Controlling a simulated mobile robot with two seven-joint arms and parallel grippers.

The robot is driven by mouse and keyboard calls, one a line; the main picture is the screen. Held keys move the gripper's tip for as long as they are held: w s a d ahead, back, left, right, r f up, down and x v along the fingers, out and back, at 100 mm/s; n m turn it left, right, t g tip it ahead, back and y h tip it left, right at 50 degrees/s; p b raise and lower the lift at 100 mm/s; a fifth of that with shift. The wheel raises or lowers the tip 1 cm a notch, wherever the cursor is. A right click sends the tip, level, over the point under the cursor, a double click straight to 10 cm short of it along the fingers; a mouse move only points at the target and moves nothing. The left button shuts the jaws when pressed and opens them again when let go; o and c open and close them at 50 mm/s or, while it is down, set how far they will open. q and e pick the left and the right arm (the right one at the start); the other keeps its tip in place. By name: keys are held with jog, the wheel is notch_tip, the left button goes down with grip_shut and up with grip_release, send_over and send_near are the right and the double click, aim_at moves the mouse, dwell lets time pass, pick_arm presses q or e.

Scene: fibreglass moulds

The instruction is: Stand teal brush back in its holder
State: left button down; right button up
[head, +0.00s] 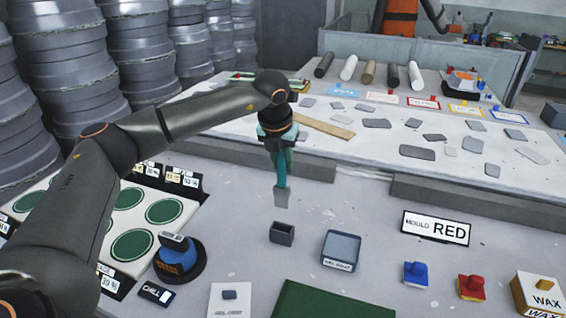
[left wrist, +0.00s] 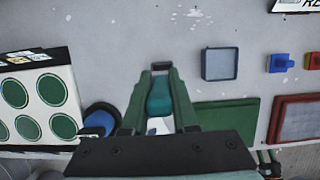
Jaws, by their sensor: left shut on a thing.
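The teal brush (head: 282,172) hangs upright with its grey bristle end down, above the bench. My left gripper (head: 279,152) is shut on its upper part. In the left wrist view the teal brush (left wrist: 160,98) lies between the two fingers of the left gripper (left wrist: 160,85). A small dark open-topped holder (head: 282,233) stands on the bench just below the bristles in the head view, with a gap between them. It also shows partly in the left wrist view (left wrist: 161,66), just beyond the brush. My right gripper does not show clearly in either view.
A blue-grey gel coat tray (head: 341,250) stands right of the holder. A blue round tool (head: 178,260) sits at the left. A green mat (head: 335,302) lies in front, and blue and red knobbed blocks (head: 416,273) stand right. A raised shelf edge (head: 470,200) runs behind.

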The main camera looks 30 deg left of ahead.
aim_at(283, 202)
pick_arm(q)
jog(key=shift+f+b, duration=3.8)
jog(key=shift+f, duration=2.05)
jog(key=shift+f+b, duration=0.25)
jog(key=shift+b, duration=0.1)
jog(key=shift+f, duration=0.3)
jog(key=c, duration=0.6)
grip_release()
